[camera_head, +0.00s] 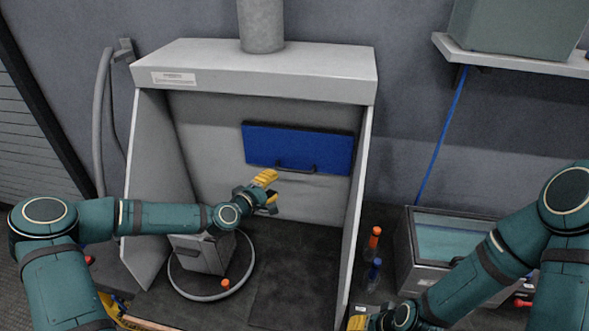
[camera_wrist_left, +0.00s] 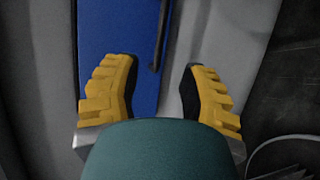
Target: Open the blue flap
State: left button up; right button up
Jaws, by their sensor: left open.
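The blue flap (camera_head: 297,147) is a wide panel on the back wall of a grey hood, and it looks shut. A dark bar handle (camera_head: 296,168) runs along its lower edge. My left gripper (camera_head: 271,189), with yellow fingers, is inside the hood, below and left of the handle. In the left wrist view the fingers (camera_wrist_left: 158,85) are spread apart and empty, with the blue flap (camera_wrist_left: 115,35) and the handle (camera_wrist_left: 159,40) beyond them. My right gripper (camera_head: 362,322) is at the bottom edge, mostly cut off, so its jaws are unclear.
The grey hood (camera_head: 255,75) has side walls left and right of my left arm. A grey box (camera_head: 202,254) with a looped hose (camera_head: 247,262) stands on its floor. Orange-capped (camera_head: 375,238) and blue-capped (camera_head: 374,268) bottles and a liquid tank (camera_head: 450,237) stand right of it.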

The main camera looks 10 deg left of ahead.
aim_at(292, 171)
pick_arm(q)
jog(key=x, duration=1.1)
jog(key=shift+w+d+f+p, duration=0.1)
jog(key=shift+w+f+p, duration=0.1)
jog(key=shift+p, duration=0.15)
jog(key=shift+r, duration=0.1)
grip_shut()
